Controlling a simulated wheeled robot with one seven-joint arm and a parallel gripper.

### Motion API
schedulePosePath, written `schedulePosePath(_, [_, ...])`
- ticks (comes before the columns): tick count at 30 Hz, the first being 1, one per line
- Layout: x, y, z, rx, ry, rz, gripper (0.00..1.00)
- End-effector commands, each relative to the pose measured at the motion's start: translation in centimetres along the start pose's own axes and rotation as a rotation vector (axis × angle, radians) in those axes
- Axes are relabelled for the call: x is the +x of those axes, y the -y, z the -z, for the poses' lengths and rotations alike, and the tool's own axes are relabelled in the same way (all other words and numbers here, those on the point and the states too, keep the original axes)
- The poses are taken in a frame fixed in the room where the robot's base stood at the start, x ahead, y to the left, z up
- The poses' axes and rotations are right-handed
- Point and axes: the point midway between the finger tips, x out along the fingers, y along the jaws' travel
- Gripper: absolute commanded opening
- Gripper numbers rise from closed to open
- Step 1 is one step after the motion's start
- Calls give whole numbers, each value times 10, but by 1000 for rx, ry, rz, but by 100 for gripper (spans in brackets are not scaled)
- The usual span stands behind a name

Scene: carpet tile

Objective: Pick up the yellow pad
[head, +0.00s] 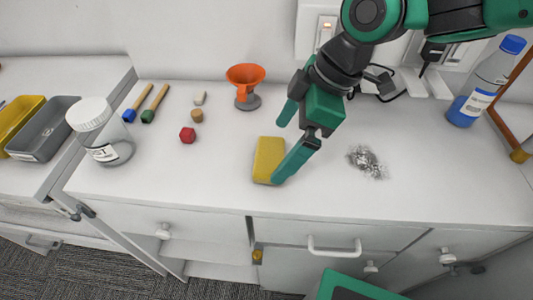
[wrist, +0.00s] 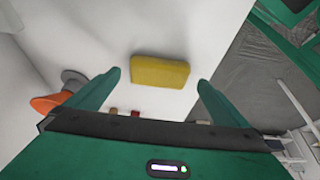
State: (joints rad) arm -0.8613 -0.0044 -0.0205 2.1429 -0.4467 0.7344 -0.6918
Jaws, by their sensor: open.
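The yellow pad (head: 268,159) lies flat on the white counter, near its front edge. It is a small rounded block. My gripper (head: 284,142) is open above the counter, with one green finger in front of the pad's right side and the other farther back. In the wrist view the yellow pad (wrist: 160,71) shows ahead of and between the two fingertips of my gripper (wrist: 160,80), with nothing held. I cannot tell the exact height of the fingertips over the pad.
An orange funnel (head: 245,82) stands behind the pad and a red piece (head: 187,135) lies to its left. A lidded jar (head: 102,135) is at left, a blue-capped bottle (head: 486,82) at far right. The counter just left of the pad is clear.

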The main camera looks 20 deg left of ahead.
Motion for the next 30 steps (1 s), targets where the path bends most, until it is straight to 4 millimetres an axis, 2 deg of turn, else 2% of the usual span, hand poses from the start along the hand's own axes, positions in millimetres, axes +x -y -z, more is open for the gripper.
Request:
schedulePosePath(4, [23, 2, 4, -2, 3, 4, 100])
schedulePosePath(9, [39, 1, 4, -1, 1, 2, 100])
schedulePosePath(17, [42, 0, 3, 0, 1, 1, 100])
schedulePosePath(19, [42, 0, 3, 0, 1, 1, 88])
schedulePosePath(22, [42, 0, 3, 0, 1, 1, 64])
schedulePosePath(30, [42, 0, 4, 0, 1, 1, 64])
